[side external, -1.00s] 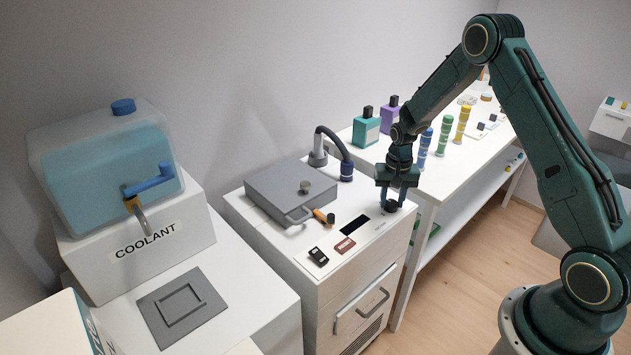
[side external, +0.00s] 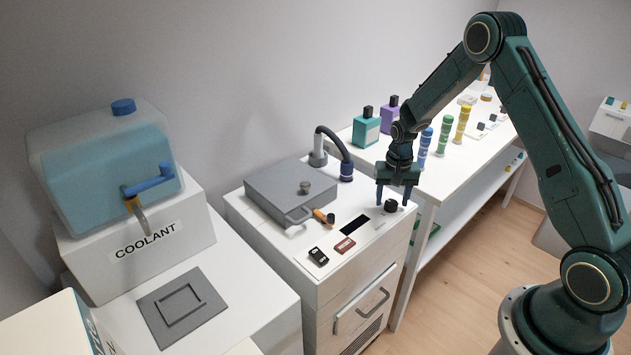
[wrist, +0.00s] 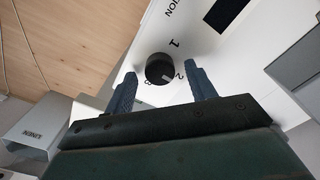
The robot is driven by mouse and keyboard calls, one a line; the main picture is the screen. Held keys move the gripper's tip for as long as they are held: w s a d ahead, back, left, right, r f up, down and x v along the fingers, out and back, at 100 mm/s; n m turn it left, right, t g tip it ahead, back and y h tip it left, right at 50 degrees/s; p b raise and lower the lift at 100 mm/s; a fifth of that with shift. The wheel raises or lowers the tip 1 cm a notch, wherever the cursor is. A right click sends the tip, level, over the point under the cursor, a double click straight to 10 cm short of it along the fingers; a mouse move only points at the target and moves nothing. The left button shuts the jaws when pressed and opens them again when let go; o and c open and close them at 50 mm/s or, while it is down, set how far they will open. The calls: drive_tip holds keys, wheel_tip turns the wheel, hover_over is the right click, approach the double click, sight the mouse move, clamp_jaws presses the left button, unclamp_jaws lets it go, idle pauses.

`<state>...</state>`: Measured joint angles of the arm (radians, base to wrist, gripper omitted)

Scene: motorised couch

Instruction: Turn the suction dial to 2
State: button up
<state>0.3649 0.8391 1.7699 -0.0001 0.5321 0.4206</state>
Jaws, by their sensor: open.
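The suction dial (side external: 391,206) is a small black round knob on the white cabinet top, near its right edge. In the wrist view the dial (wrist: 157,66) has printed marks 1, 2 and 3 around it, and its white pointer line faces the 2. My gripper (side external: 392,197) is open just above the dial, with its two blue-grey fingers spread to either side. In the wrist view the open gripper (wrist: 160,72) shows a gap between each finger and the dial. Nothing is held.
A dark display (side external: 355,225), a black switch (side external: 318,256) and a red switch (side external: 344,245) lie left of the dial. A grey lidded box (side external: 290,190) and a bent hose (side external: 335,140) stand behind. Several bottles (side external: 444,135) stand on the bench at right.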

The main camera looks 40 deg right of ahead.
wheel_tip(320, 180, up, 13)
drive_tip(key=shift+r, duration=0.2)
idle(0.5)
wheel_tip(320, 180, up, 9)
drive_tip(key=n+t, duration=0.1)
drive_tip(key=n, duration=0.1)
hover_over(391, 203)
drive_tip(key=s+a, duration=0.4)
drive_tip(key=a, duration=0.1)
drive_tip(key=s+a+r+n+t, duration=0.2)
drive_tip(key=s+a+r, duration=0.3)
drive_tip(key=s+r, duration=0.1)
drive_tip(key=s+a+r+n+t, duration=0.1)
drive_tip(key=s+a+n, duration=0.1)
drive_tip(key=s, duration=0.6)
drive_tip(key=s+a+r+n+t, duration=0.1)
drive_tip(key=s+a+r+n, duration=0.1)
drive_tip(key=s, duration=0.6)
drive_tip(key=a+n, duration=0.1)
drive_tip(key=a, duration=0.1)
drive_tip(key=shift+s+a+t, duration=0.3)
drive_tip(key=shift+a, duration=0.05)
